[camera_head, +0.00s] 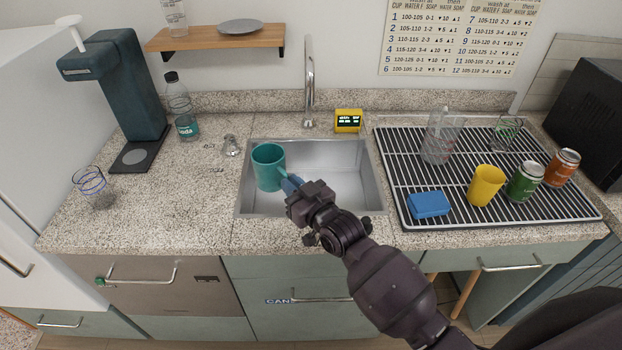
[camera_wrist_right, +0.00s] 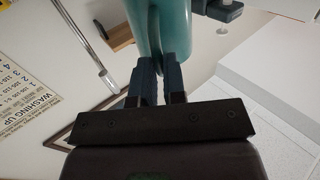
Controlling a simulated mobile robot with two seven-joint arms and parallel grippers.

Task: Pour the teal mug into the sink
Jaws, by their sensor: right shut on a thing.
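The teal mug (camera_head: 267,167) is upright over the left part of the sink (camera_head: 345,180). My right gripper (camera_head: 290,186) is shut on the mug's handle side, coming in from the lower right. In the right wrist view the mug (camera_wrist_right: 165,30) fills the top middle, and the gripper's two fingers (camera_wrist_right: 158,80) close on its handle. The mug's contents are hidden from view. My left gripper is in neither view.
A tall faucet (camera_head: 308,85) stands behind the sink, beside a yellow timer (camera_head: 348,121). On the right, a drying rack (camera_head: 400,190) holds a blue sponge (camera_head: 429,204), yellow cup (camera_head: 486,185), cans and glasses. A bottle (camera_head: 181,108) and a glass (camera_head: 92,186) stand left.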

